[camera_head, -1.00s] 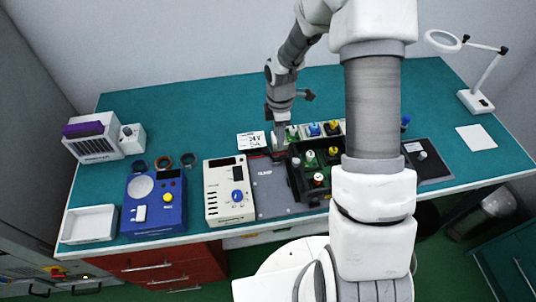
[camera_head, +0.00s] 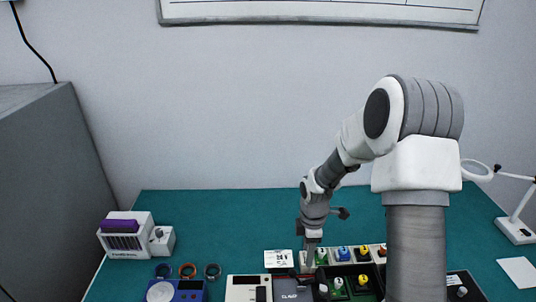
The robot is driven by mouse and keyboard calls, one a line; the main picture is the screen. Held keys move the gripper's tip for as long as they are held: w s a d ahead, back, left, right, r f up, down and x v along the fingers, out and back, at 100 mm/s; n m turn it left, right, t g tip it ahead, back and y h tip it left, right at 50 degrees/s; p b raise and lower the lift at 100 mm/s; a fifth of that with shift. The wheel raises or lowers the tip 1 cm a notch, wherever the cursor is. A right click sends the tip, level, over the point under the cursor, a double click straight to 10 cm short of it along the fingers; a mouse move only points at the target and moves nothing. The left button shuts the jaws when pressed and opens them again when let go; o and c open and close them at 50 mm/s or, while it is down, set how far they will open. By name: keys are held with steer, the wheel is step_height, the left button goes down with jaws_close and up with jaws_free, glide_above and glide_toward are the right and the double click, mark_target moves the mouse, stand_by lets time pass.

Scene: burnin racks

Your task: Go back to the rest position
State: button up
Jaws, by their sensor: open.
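My gripper (camera_head: 310,257) hangs pointing down at the end of my arm, over the left end of the tray row on the green bench (camera_head: 220,215). Its jaws are small here and stand apart, and I see nothing between them. It is just right of a white printed card (camera_head: 278,259). Whether the tips touch anything below cannot be told.
Trays with coloured parts (camera_head: 337,287) stand right of and below the gripper. A magnifier lamp (camera_head: 515,228) stands at right. The bench behind the gripper is clear.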

steer(key=s+r+m+t+b, duration=0.1)
steer(key=s+r+m, duration=0.1)
steer(key=r, duration=0.3)
steer(key=s+r+m+t+h+b, duration=0.1)
steer(key=s+r+m, duration=0.15)
steer(key=r, duration=0.35)
steer(key=s+r+m+b, duration=0.1)
steer(key=s+r+m, duration=0.15)
steer(key=r, duration=0.25)
steer(key=s+r+m+t+b, duration=0.1)
steer(key=s+r+m, duration=0.2)
steer(key=s+m, duration=0.2)
steer(key=s+a+r+m+t+y+b, duration=0.1)
steer(key=s+r+m, duration=0.3)
steer(key=s, duration=0.6)
steer(key=shift+s+m+t+b, duration=0.25)
steer(key=shift+m+t+b, duration=0.05)
steer(key=shift+m+t, duration=0.5)
